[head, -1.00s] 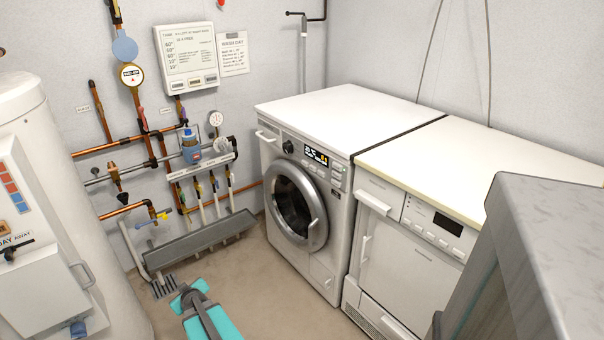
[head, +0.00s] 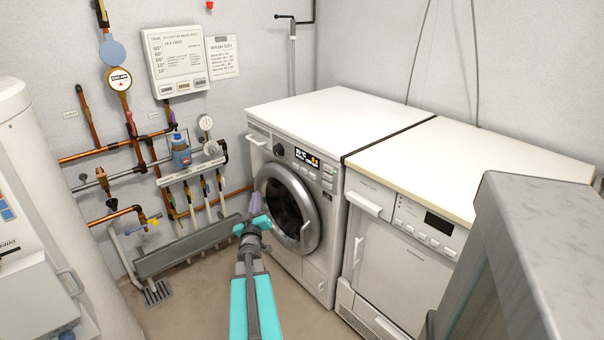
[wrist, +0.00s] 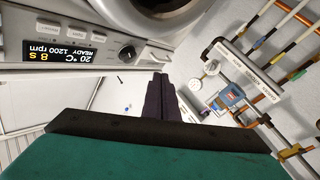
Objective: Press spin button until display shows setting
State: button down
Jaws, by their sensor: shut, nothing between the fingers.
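The washing machine (head: 330,215) stands against the back wall, with its lit display (head: 306,158) and dial (head: 278,150) on the upper front panel. In the wrist view the display (wrist: 62,58) reads 20 °C, READY 1200 rpm and 8 s. Panel buttons (wrist: 75,33) show beside it, and the dial (wrist: 127,53) is near the fingers. I cannot tell which button is spin. My gripper (head: 256,201) is in front of the round door's left side, below the panel, apart from the buttons. Its dark fingers (wrist: 160,88) are shut and empty.
A second white machine (head: 400,250) stands to the right. A grey block (head: 540,250) fills the near right. Pipes and gauges (head: 180,155) line the left wall above a grey trough (head: 190,245). A white tank (head: 50,200) stands far left.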

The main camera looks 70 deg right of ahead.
aim_at(304, 170)
jog(key=s+d+r+m+g+h, duration=0.1)
jog(key=s+d+r+g+h, duration=0.1)
jog(key=s+r, duration=0.3)
jog(key=shift+s+d+g, duration=0.3)
jog(key=shift+s+d, duration=0.25)
jog(key=shift+s, duration=0.45)
jog(key=shift+d, duration=0.1)
jog(key=s+d, duration=0.4)
jog(key=d, duration=0.3)
jog(key=shift+s+b, duration=0.35)
jog(key=shift+b, duration=0.1)
jog(key=shift+d, duration=0.1)
dwell(1.0)
jog(key=shift+s+d, duration=0.1)
jog(key=shift+s+d+b, duration=0.2)
jog(key=shift+d+b, duration=0.05)
jog(key=shift+b, duration=0.15)
